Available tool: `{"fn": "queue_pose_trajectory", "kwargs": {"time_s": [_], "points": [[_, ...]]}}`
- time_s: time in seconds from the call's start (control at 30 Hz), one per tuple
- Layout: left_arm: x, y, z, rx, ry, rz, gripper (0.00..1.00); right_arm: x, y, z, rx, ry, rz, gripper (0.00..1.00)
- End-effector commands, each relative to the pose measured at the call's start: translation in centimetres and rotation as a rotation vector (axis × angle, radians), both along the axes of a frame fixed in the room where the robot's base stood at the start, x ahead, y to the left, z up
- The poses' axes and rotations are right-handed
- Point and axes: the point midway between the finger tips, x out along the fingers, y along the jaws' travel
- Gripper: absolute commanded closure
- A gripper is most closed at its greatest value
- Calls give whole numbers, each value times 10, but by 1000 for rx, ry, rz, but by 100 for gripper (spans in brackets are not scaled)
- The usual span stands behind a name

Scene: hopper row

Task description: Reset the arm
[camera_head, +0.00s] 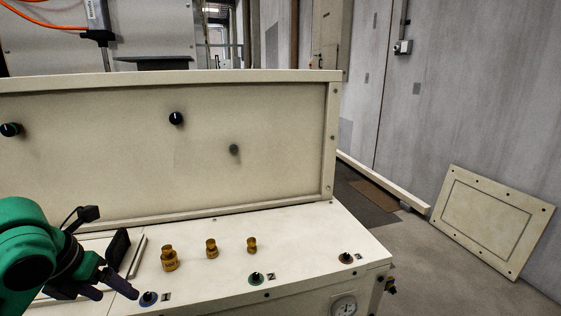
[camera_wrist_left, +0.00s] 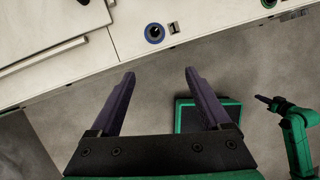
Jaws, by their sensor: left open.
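My left gripper (camera_head: 117,293) is at the lower left of the head view, by the front of the cream machine top (camera_head: 215,282). In the left wrist view its two dark purple fingers (camera_wrist_left: 160,74) are spread apart with nothing between them. They point at the machine's front edge, with grey floor behind the gap. A green arm of mine (camera_wrist_left: 300,135) with a small dark end (camera_wrist_left: 268,103) shows at the right of the left wrist view. Its jaws are too small to read.
Several brass fittings (camera_head: 169,259) stand on the machine top. A blue-ringed knob (camera_head: 148,298), a green-ringed knob (camera_head: 255,278) and a dark knob (camera_head: 346,258) lie along its front. An upright panel (camera_head: 80,150) closes the back. A loose plate (camera_head: 490,222) leans at the right wall.

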Motion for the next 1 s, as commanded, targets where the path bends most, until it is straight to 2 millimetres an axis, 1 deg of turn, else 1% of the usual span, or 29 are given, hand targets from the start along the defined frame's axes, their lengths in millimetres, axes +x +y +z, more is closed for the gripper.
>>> {"fn": "queue_pose_trajectory", "kwargs": {"time_s": [0.03,0.17,0.27,0.37,0.47,0.5,0.57,0.6,0.7,0.8,0.9,1.0], "points": [[1,-3,-10,-29,10,53,19,0,0,0,0,0,0,100],[3,-9,-37,-110,32,237,19,0,0,0,0,0,0,100],[3,-15,-63,-187,54,419,19,0,0,0,0,0,0,100],[0,-24,-92,-275,79,641,19,0,0,0,0,0,0,100],[-8,-37,-127,-381,110,917,19,0,0,0,0,0,0,100],[-12,-44,-142,-430,125,1048,19,0,0,0,0,0,0,100],[-22,-55,-165,-508,145,1267,19,0,0,0,0,0,0,100],[-30,-62,-179,-559,157,1422,19,0,0,0,0,0,0,100],[-49,-79,-207,-676,172,1782,19,0,0,0,0,0,0,100],[-66,-92,-225,-773,172,2089,19,0,0,0,0,0,0,100],[-83,-103,-237,-860,159,2364,19,0,0,0,0,0,0,100],[-99,-112,-245,-944,137,2623,19,0,0,0,0,0,0,100]]}}
